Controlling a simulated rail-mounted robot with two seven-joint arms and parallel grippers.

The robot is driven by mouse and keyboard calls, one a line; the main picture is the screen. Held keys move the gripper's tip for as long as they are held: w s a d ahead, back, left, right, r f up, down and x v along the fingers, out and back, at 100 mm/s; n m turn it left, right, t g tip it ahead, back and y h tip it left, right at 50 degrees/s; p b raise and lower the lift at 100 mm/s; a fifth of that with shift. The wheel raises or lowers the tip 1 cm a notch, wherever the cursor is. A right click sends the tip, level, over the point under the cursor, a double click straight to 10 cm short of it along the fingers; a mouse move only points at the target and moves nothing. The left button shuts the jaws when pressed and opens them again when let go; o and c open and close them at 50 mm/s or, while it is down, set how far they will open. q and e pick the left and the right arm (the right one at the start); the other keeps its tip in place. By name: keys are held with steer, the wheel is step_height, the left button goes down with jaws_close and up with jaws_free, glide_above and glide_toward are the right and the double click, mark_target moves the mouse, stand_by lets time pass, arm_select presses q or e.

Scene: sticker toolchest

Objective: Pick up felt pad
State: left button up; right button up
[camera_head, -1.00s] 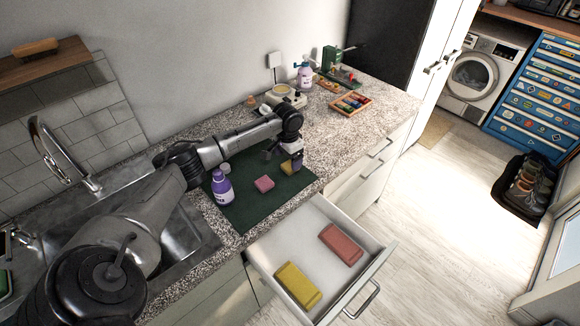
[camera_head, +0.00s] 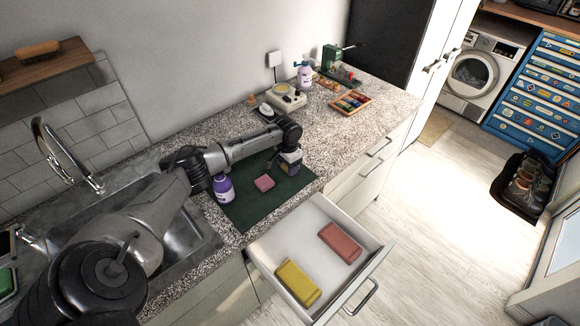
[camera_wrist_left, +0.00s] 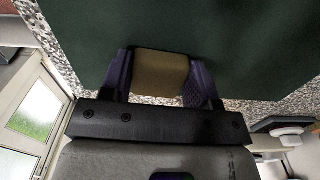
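A tan-yellow block, which looks like the felt pad, shows in the left wrist view (camera_wrist_left: 160,72) between the fingers of my left gripper (camera_wrist_left: 162,80). The fingers stand along its two sides, and I cannot tell whether they press on it. In the head view my left gripper (camera_head: 289,168) points down at the right part of the dark green mat (camera_head: 240,212) and mostly hides this block. A pink block (camera_head: 264,183) lies on the mat to the left of the gripper. My right gripper is not in view.
The open drawer (camera_head: 318,218) below holds a yellow block (camera_head: 297,283) and a red block (camera_head: 341,242). A scale-like device (camera_head: 284,97) and a crayon tray (camera_head: 351,103) stand farther back. The sink is at left.

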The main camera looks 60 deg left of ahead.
arm_select(q)
steer(key=c, duration=0.4)
steer(key=shift+r, duration=0.1)
steer(key=shift+r, duration=0.55)
step_height(320, 180, up, 3)
steer(key=shift+f+b, duration=0.15)
steer(key=shift+b, duration=0.55)
steer(key=w+d+r+b, duration=0.1)
steer(key=d+r, duration=0.6)
steer(key=d, duration=0.4)
steer(key=shift+w+d+b, duration=0.25)
steer(key=shift+w+b, duration=0.1)
steer(key=shift+b, duration=0.05)
